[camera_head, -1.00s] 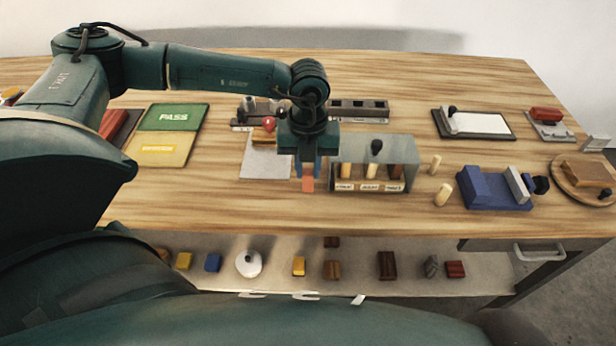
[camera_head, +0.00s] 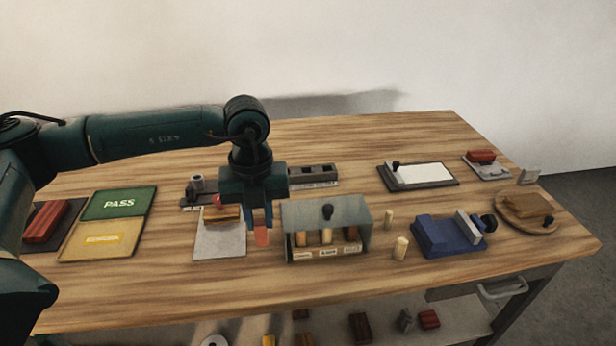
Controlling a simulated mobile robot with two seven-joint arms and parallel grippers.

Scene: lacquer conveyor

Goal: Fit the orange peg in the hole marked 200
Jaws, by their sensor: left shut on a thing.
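My left gripper (camera_head: 260,216) is above the table, pointing down, shut on the orange peg (camera_head: 262,237). The peg's lower part shows below the fingers. The gripper is in front of a long dark grey block (camera_head: 313,174) with dark recesses and pale labels along its front edge. The arm hides the middle of this block. The labels are too small to read, so I cannot tell which hole is marked 200. My right gripper is not in view.
A grey box (camera_head: 300,215) with labelled compartments stands just right of the peg. A grey pad (camera_head: 207,246) lies to its left. The table front is clear.

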